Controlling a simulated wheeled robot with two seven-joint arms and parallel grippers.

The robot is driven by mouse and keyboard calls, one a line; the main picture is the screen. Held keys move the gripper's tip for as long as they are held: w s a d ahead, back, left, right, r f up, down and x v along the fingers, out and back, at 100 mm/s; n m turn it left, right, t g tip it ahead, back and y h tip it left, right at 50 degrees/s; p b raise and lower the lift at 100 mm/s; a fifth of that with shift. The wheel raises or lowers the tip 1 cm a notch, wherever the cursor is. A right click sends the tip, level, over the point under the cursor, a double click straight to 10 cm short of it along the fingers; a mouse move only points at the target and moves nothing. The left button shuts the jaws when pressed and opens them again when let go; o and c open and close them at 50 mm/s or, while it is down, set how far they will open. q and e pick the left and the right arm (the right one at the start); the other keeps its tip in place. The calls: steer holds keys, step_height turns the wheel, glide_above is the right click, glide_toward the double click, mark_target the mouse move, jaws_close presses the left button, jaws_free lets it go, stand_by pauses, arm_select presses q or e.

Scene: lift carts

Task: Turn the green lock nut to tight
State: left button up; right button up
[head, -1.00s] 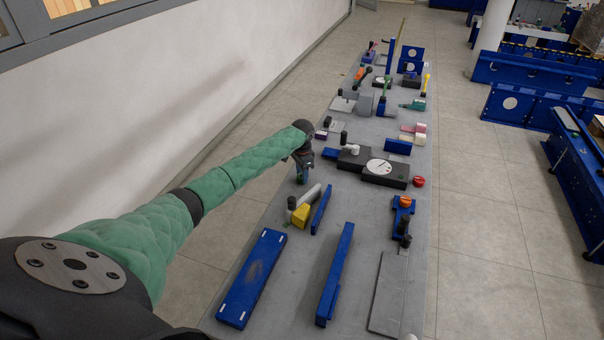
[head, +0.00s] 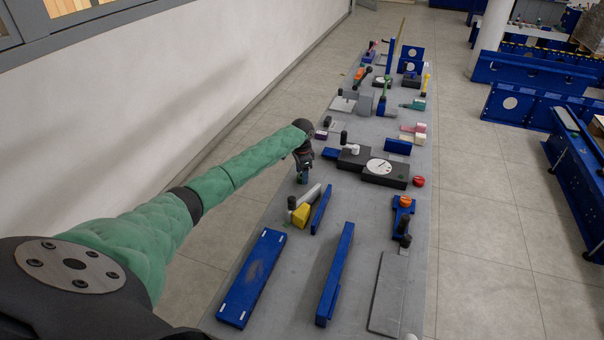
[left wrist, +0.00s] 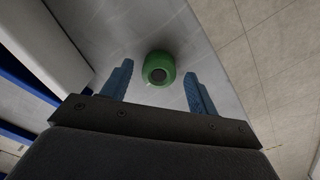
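The green lock nut (left wrist: 158,69) is a round green ring with a dark centre, on a grey surface in the left wrist view. My left gripper (left wrist: 158,82) is open, with one blue finger on each side of the nut and a visible gap to both. The nut lies near the level of the fingertips in that view, and I cannot tell the height between them. My right gripper is not in view.
The grey table (head: 290,270) carries blue bars (head: 335,275), a yellow block (head: 300,215), a black box with a white dial (head: 379,167) and a blue fixture with an orange knob (head: 405,201). A white wall (head: 180,80) runs along the left.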

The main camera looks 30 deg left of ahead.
arm_select(q)
steer(key=shift+r, duration=0.15)
steer(key=shift+r+b, duration=0.35)
step_height(320, 180, up, 6)
steer(key=shift+f+b, duration=0.2)
steer(key=shift+b, duration=0.8)
steer(key=shift+r, duration=0.55)
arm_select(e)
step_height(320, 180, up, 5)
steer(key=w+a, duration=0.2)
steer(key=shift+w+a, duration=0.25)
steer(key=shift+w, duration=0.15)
